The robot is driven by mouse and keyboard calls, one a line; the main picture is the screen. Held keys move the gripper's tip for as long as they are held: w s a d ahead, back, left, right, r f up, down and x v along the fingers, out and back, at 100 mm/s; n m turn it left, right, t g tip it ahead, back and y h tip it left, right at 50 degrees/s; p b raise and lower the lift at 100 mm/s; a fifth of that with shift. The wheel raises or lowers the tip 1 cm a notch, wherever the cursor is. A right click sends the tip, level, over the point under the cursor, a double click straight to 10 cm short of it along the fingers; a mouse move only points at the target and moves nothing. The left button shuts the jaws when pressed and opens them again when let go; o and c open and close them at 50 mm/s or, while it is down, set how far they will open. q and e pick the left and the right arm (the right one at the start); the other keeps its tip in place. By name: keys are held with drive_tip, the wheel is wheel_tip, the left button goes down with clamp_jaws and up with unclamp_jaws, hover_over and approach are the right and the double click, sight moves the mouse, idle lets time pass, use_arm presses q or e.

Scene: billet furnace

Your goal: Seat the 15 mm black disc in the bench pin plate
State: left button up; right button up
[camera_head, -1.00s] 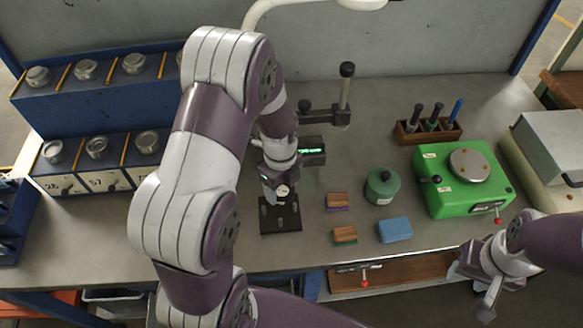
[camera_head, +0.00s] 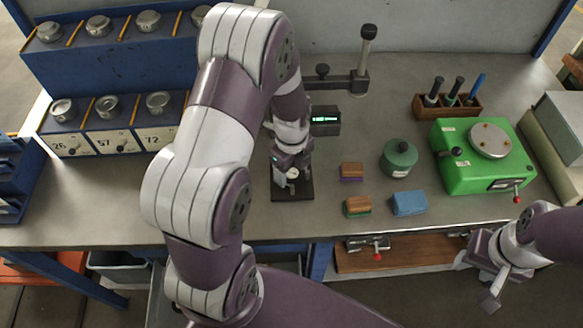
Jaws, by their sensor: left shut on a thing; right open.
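My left gripper (camera_head: 288,176) is pointed down over a dark slotted plate (camera_head: 303,194) on the bench. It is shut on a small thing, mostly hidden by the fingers. A small pale round face shows at the fingertips. I cannot make out the 15 mm black disc itself, nor tell whether what I hold touches the plate. The dark plate may be the bench pin plate; its middle is covered by my gripper. My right gripper (camera_head: 478,280) is open and empty, in front of the bench's front edge at the right.
A post stand (camera_head: 362,70) and lit readout (camera_head: 326,119) stand behind. Blue racks (camera_head: 105,68) fill the left. Bench left of the plate is clear.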

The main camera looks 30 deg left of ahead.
use_arm(q)
drive_tip(key=shift+s+a, duration=0.1)
drive_tip(key=shift+s, duration=0.05)
idle(0.4)
drive_tip(key=shift+r+p, duration=0.1)
drive_tip(key=shift+p, duration=0.3)
drive_tip(key=shift+f+b, duration=0.45)
drive_tip(key=shift+f, duration=0.25)
drive_tip(key=o, duration=1.3)
drive_tip(key=shift+r, duration=0.1)
